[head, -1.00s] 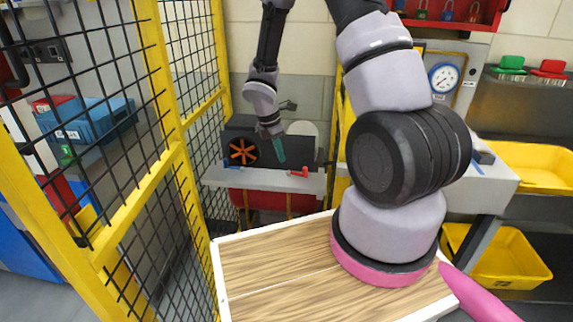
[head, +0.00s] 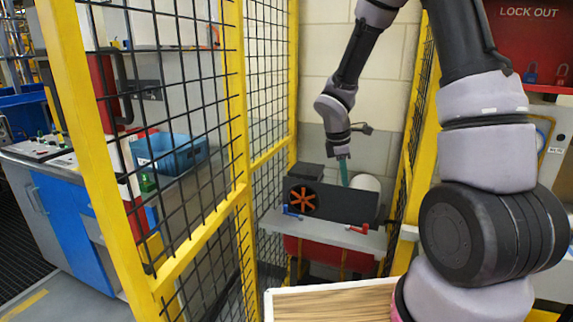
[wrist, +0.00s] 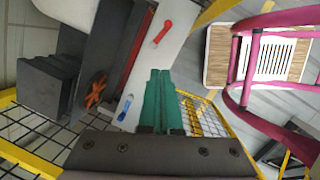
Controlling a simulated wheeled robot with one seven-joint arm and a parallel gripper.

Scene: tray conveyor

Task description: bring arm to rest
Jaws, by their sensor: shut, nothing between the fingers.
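My gripper (head: 343,172) has teal fingers that lie side by side, shut with nothing between them. In the head view it points down, in front of the cream block wall and above a grey bench (head: 330,236). The arm reaches up out of the top of the head view, so part of it is hidden. In the wrist view the gripper (wrist: 165,72) shows closed fingers over the bench's light top, between the red lever (wrist: 163,32) and the blue lever (wrist: 125,107).
A dark panel with an orange knob (head: 303,200) stands on the bench. A yellow mesh fence (head: 240,150) runs along the left. Behind it are a blue bin (head: 180,155) and a counter (head: 45,165). A red lockout board (head: 535,45) hangs at upper right.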

